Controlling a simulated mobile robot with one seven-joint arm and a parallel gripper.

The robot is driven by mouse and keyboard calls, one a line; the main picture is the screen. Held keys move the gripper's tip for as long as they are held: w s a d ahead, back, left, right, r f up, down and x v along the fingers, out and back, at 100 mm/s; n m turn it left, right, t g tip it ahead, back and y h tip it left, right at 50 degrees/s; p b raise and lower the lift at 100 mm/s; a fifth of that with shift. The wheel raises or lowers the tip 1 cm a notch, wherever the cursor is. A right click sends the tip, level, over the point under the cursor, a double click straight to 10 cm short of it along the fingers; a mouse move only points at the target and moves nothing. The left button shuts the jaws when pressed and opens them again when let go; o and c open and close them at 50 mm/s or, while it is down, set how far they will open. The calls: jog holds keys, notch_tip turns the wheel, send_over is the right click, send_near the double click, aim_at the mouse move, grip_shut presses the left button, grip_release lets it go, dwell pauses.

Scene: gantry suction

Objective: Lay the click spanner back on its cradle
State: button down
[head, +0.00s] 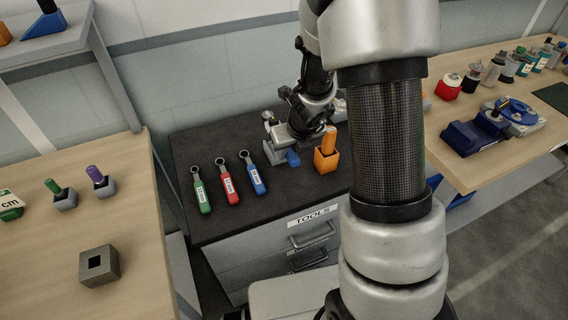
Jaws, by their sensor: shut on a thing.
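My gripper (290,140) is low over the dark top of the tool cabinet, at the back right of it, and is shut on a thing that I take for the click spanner. My gripper and wrist hide most of what it holds, so its shape and tilt cannot be told. Grey block-like parts and a small blue piece (293,158) show right under and beside my gripper. I cannot tell whether these are the cradle, or whether the held thing touches it.
A green spanner (203,193), a red spanner (229,187) and a blue spanner (254,178) lie left of my gripper on the tool cabinet (240,222). An orange holder (326,158) stands close on the right.

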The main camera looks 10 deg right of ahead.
jog(key=shift+f+b, duration=2)
jog(key=shift+f, duration=0.85)
jog(key=c, duration=1.5)
grip_release()
jog(key=shift+r, duration=0.15)
